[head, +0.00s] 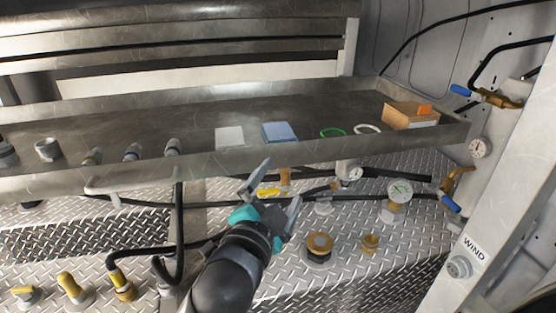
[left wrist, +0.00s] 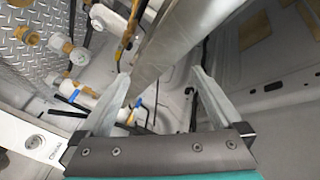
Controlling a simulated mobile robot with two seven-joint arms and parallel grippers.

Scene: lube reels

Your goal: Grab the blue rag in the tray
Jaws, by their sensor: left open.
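The blue rag (head: 279,132) lies folded flat in the long metal tray (head: 330,104), near its front wall, in the head view. A white folded rag (head: 229,137) lies just left of it. My left gripper (head: 279,184) is in front of and below the tray's front wall, apart from the rag. Its fingers are spread with nothing between them. In the left wrist view the open fingers (left wrist: 160,90) show against the metal edge, and the blue rag is not visible there. My right gripper is in neither view.
The tray also holds a green ring (head: 333,132), a white ring (head: 367,129) and a cardboard box (head: 410,115) at right, with several fittings at left. Below are black hoses, valves, and a gauge (head: 400,191) over diamond plate. The tray's front wall stands between gripper and rag.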

